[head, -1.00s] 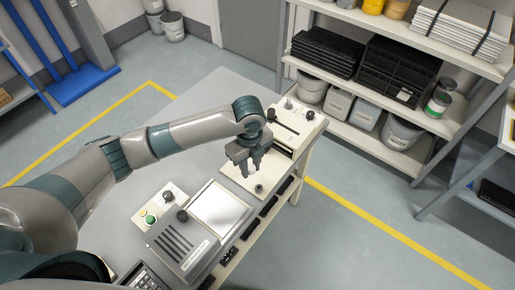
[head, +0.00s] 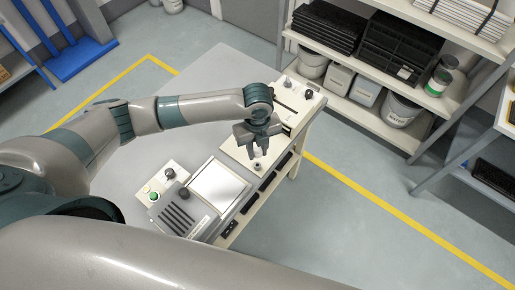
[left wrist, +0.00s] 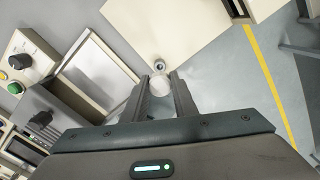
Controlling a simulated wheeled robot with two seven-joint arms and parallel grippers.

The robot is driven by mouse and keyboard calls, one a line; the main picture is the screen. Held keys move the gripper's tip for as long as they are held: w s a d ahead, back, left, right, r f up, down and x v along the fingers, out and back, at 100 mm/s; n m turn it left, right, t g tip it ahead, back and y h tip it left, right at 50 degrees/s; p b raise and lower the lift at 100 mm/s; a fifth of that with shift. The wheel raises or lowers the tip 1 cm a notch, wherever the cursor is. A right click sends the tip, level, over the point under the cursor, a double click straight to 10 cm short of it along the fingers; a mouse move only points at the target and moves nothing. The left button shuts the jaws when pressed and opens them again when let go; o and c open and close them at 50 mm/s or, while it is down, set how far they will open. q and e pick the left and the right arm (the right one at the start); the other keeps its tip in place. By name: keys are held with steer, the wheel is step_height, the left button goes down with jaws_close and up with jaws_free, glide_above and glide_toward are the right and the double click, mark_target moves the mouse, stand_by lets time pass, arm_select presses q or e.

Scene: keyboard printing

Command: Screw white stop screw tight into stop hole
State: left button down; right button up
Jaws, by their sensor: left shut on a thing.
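My left gripper (head: 257,151) is shut on the white stop screw (left wrist: 160,86), which shows as a pale round piece between the fingertips in the left wrist view. In the head view only a little white of the screw shows under the fingers. The stop hole, a dark round fitting (head: 257,165) on the cream panel (head: 234,150), lies just below the fingertips. In the left wrist view the fitting (left wrist: 159,66) sits just beyond the screw. I cannot tell whether the screw touches it. My right gripper is not in view.
A grey device with a pale flat plate (head: 219,187) stands left of the panel. Beside it is a control box with a green button (head: 154,196) and a black knob (head: 169,173). A black lever (head: 284,107) is at the panel's far end. Shelves stand at the back right.

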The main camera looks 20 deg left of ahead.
arm_select(q)
steer(key=shift+f+b, duration=0.55)
steer(key=shift+f, duration=0.1)
steer(key=shift+f+b, duration=0.85)
steer(key=shift+f, duration=0.95)
steer(key=shift+p, duration=0.6)
steer(key=shift+f, duration=0.45)
steer(key=shift+p, duration=0.3)
steer(key=shift+f, duration=0.35)
stand_by(0.5)
